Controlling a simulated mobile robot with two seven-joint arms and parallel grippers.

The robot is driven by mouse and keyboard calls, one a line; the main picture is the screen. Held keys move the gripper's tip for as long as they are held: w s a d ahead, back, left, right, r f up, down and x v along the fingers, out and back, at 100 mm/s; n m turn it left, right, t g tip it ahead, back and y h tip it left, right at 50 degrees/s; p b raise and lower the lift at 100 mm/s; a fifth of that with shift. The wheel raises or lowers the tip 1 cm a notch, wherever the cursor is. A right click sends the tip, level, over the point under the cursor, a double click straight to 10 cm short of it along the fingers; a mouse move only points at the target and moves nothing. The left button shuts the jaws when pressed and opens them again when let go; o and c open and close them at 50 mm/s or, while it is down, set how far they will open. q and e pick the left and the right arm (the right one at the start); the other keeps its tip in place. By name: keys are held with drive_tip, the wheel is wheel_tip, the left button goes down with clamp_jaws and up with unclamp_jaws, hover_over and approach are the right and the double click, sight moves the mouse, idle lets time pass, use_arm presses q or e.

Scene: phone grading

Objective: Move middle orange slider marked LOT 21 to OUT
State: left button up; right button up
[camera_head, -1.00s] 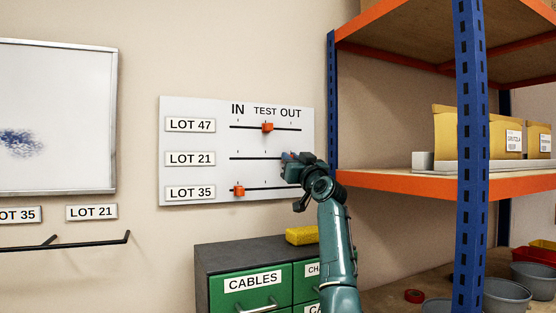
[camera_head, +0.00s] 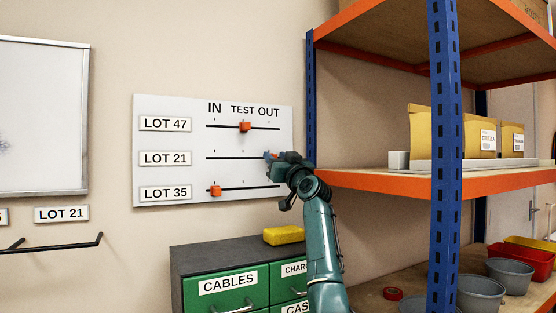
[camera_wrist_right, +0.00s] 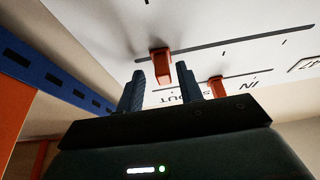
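The white board (camera_head: 150,101) on the wall carries three slots with orange sliders. The middle LOT 21 slider (camera_head: 267,155) is at the right part of its slot, about below the OUT label, partly hidden by my right gripper (camera_head: 276,157). In the right wrist view this orange slider (camera_wrist_right: 160,66) stands between the two finger tips, with a thin gap visible on each side. The right gripper (camera_wrist_right: 162,76) is open around it. The LOT 47 slider (camera_head: 245,126) sits under TEST, and the LOT 35 slider (camera_head: 215,190) under IN. My left gripper is out of view.
A blue and orange shelf rack (camera_head: 445,150) stands close to the right of my right arm. Below the board is a green drawer cabinet (camera_head: 205,258) with a yellow sponge (camera_head: 284,235) on top. A whiteboard (camera_head: 40,120) hangs at the left.

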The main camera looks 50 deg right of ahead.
drive_tip(key=shift+f, duration=0.1)
use_arm(q)
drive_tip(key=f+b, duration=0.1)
drive_tip(key=b, duration=0.2)
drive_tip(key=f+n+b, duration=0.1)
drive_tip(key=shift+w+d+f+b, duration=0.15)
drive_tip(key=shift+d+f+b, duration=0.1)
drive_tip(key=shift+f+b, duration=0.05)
use_arm(e)
drive_tip(key=v, duration=1.3)
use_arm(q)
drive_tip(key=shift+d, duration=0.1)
use_arm(e)
drive_tip(key=shift+s, duration=0.1)
